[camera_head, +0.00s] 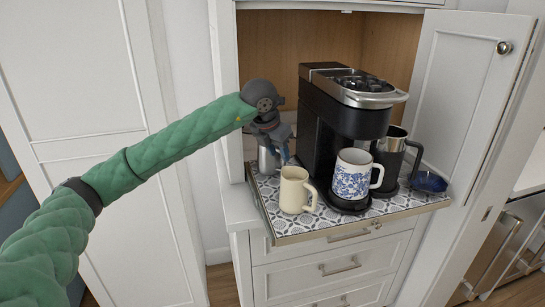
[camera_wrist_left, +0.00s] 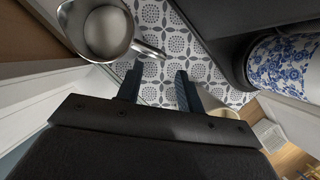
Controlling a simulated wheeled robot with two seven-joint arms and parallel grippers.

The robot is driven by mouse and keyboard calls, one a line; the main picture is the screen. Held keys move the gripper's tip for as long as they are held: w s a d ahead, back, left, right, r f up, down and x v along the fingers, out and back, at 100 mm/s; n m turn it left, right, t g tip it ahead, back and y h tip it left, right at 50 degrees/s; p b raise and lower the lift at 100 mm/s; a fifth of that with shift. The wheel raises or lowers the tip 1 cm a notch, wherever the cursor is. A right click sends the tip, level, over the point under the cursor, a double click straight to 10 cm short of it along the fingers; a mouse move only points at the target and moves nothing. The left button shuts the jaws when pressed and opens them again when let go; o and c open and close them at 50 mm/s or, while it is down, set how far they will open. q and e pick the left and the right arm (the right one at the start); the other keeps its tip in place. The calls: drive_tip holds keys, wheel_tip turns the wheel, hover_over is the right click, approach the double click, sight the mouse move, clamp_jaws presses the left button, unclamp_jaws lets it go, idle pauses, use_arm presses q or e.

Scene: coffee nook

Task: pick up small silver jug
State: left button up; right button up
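The small silver jug (camera_head: 268,162) stands on the patterned pull-out shelf (camera_head: 330,222), left of the coffee machine. In the head view it is partly hidden by my left gripper (camera_head: 279,150) and the cream mug. The left wrist view shows the jug (camera_wrist_left: 98,28) from above at the upper left, with a pale round inside and its handle (camera_wrist_left: 150,50) pointing right. My left gripper (camera_wrist_left: 158,82) is open, its two fingers apart with only patterned shelf between them. The handle's end lies just beyond the fingertips; I cannot tell whether they touch. My right gripper is not in view.
A cream mug (camera_head: 293,190) stands in front of the jug. A black coffee machine (camera_head: 340,110) holds a blue-and-white mug (camera_head: 352,178). A dark-handled metal pitcher (camera_head: 390,150) and a blue dish (camera_head: 430,182) are further right. Cabinet walls and an open door (camera_head: 465,95) flank the shelf.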

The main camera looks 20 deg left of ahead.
sight(283, 163)
use_arm(q)
drive_tip(key=shift+p+x, duration=0.65)
drive_tip(key=shift+x, duration=2.35)
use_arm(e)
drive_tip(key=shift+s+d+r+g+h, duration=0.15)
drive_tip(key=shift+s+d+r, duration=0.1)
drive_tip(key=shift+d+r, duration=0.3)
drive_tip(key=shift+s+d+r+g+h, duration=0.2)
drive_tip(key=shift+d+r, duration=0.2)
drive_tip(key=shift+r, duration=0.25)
use_arm(q)
clamp_jaws()
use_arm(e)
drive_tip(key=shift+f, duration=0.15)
